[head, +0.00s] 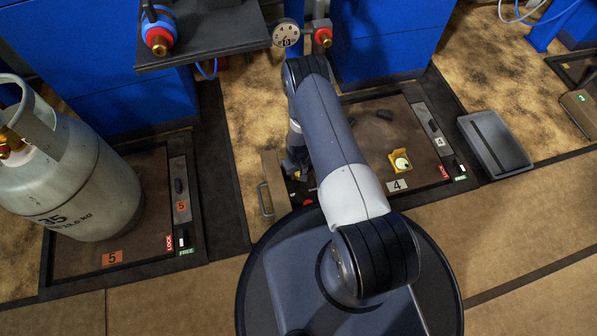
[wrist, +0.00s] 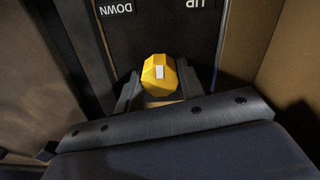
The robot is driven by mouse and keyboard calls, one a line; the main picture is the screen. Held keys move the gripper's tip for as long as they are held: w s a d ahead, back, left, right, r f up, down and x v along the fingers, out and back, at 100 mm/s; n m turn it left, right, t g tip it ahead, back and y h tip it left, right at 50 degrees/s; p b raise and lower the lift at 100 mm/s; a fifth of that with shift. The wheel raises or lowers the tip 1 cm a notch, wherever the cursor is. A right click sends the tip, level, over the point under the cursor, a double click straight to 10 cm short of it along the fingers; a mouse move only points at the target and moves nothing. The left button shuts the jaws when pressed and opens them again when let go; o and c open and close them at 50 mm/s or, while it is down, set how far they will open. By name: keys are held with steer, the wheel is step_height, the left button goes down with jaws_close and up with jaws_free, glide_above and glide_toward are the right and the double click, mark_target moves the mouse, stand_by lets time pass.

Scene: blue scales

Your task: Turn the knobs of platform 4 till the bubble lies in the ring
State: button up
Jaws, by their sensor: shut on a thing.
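Platform 4 (head: 420,165) is a brown plate in a dark frame, with an orange-free white "4" tag (head: 397,185) at its front. A yellow bubble level (head: 400,162) with a pale round face sits on it; the bubble and ring are too small to tell apart. My gripper (head: 297,170) is low at the platform's left side, partly hidden by my arm. In the wrist view, my gripper (wrist: 158,90) is shut on a yellow faceted knob (wrist: 153,83) with a white mark. Upside-down "DOWN" and "UP" labels stand on the black panel beyond the knob. Other knobs are not clearly visible.
A grey gas cylinder (head: 75,165) stands on platform 5 (head: 146,205) at left. A black shelf (head: 205,38) with fittings overhangs at upper left, near a round gauge (head: 286,33). A grey tray (head: 495,143) lies at right. The floor at lower right is clear.

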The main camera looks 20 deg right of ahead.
steer(key=m+b, duration=0.1)
steer(key=m, duration=0.2)
steer(key=shift+b, duration=0.35)
steer(key=m, duration=0.6)
steer(key=shift+w, duration=0.1)
stand_by(0.3)
steer(key=o, duration=1)
step_height(320, 180, up, 11)
steer(key=p, duration=0.4)
steer(key=shift+p, duration=0.4)
steer(key=shift+f, duration=0.1)
